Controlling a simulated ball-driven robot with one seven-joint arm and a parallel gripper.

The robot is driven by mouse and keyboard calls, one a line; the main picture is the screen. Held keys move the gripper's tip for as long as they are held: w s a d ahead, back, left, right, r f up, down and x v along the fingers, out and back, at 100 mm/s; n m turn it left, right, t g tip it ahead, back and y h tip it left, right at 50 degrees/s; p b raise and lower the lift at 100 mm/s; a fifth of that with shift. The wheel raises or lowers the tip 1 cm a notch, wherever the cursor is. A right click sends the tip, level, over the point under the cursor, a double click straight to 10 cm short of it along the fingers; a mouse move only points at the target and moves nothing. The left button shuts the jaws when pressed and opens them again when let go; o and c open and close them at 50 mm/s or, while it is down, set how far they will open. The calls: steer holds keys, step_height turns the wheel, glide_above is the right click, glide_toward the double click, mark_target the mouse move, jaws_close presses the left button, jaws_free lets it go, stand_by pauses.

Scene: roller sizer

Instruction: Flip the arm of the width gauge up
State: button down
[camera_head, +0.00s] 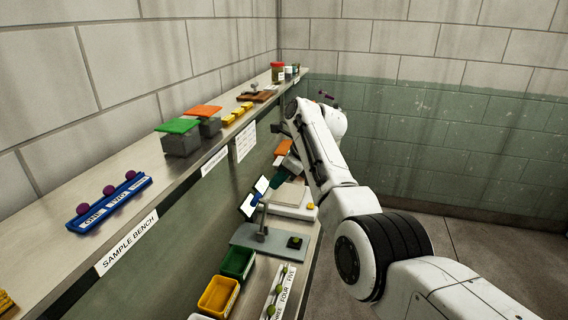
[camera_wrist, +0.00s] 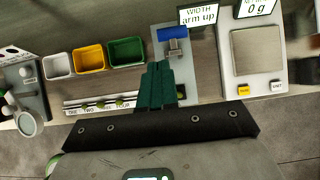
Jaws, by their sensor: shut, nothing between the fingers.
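The width gauge (camera_wrist: 185,62) is a grey plate with a metal post and a blue arm part (camera_wrist: 178,33) at its far end. Its display (camera_wrist: 198,15) reads "WIDTH arm up". In the head view the gauge plate (camera_head: 243,236) lies on the lower bench, with its post standing up and a dark pad (camera_head: 294,243) at its right. My gripper (camera_wrist: 158,66) is shut and empty, its teal fingers over the near left part of the plate. It partly hides the plate. I cannot tell whether the fingers touch the gauge.
A scale (camera_wrist: 256,52) reading 0 g stands right of the gauge. White, yellow (camera_wrist: 89,57) and green (camera_wrist: 126,51) bins stand left. A numbered strip (camera_wrist: 100,104) lies in front of them. In the head view, the upper sample shelf (camera_head: 150,193) runs along the wall.

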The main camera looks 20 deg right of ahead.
steer(key=v, duration=0.4)
steer(key=shift+w+a+r+b, duration=0.15)
steer(key=shift+a+r+b, duration=0.15)
steer(key=shift+r, duration=0.2)
steer(key=s+d+f+n+g+h, duration=0.15)
steer(key=s+f+n, duration=0.35)
steer(key=s+f, duration=0.7)
steer(key=s+d+f+n+h, duration=0.25)
steer(key=s+f+n, duration=0.45)
steer(key=f, duration=0.8)
steer(key=s+f+n, duration=0.1)
steer(key=s+n, duration=0.3)
steer(key=s, duration=0.7)
steer(key=s+f+n+g+h+b, duration=0.1)
steer(key=s+n, duration=0.3)
steer(key=s, duration=0.8)
steer(key=s+f+n, duration=0.3)
steer(key=s+n, duration=0.1)
steer(key=s, duration=0.8)
steer(key=shift+d+n+h, duration=0.3)
steer(key=shift+d+h, duration=0.1)
steer(key=shift+d, duration=0.1)
